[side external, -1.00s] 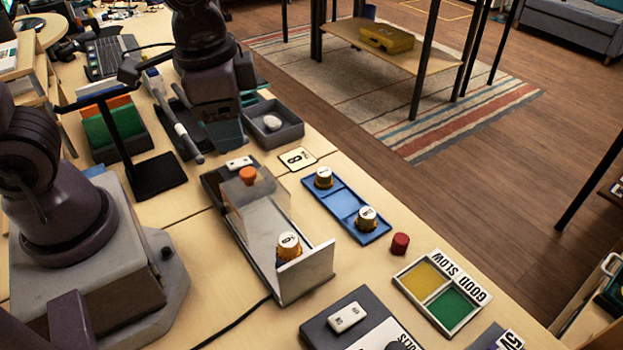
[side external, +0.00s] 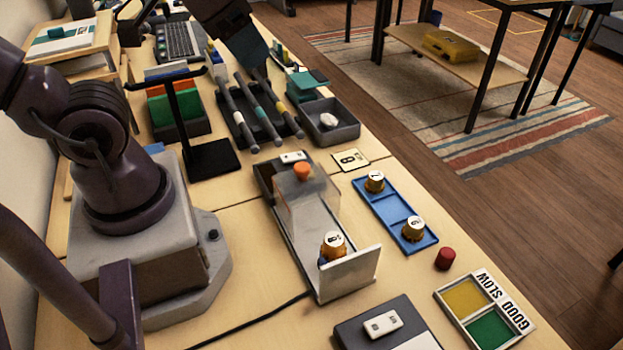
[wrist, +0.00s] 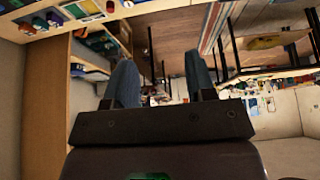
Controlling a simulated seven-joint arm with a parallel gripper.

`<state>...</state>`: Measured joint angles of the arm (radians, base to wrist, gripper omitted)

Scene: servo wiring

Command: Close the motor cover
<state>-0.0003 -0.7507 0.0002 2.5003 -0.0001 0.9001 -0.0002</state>
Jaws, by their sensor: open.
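The motor housing (side external: 318,283) is a long grey metal tray on the table, with an upright plate at its near end. A motor (side external: 333,246) with a white numbered cap and orange body stands inside by that plate. The clear cover (side external: 308,195) with an orange knob (side external: 301,171) is over the far part of the tray; the near part is uncovered. My gripper (wrist: 162,82) is open and empty in the wrist view. In the side external view it is at the top, beyond the housing and well apart from the cover, with its fingertips partly out of sight.
A blue tray (side external: 396,218) with two capped motors lies right of the housing, beside a red cylinder (side external: 445,259). Grey pens or tools (side external: 238,110) and a grey bin (side external: 343,128) lie beyond. A black stand (side external: 208,160) rises at left. A cable runs along the front.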

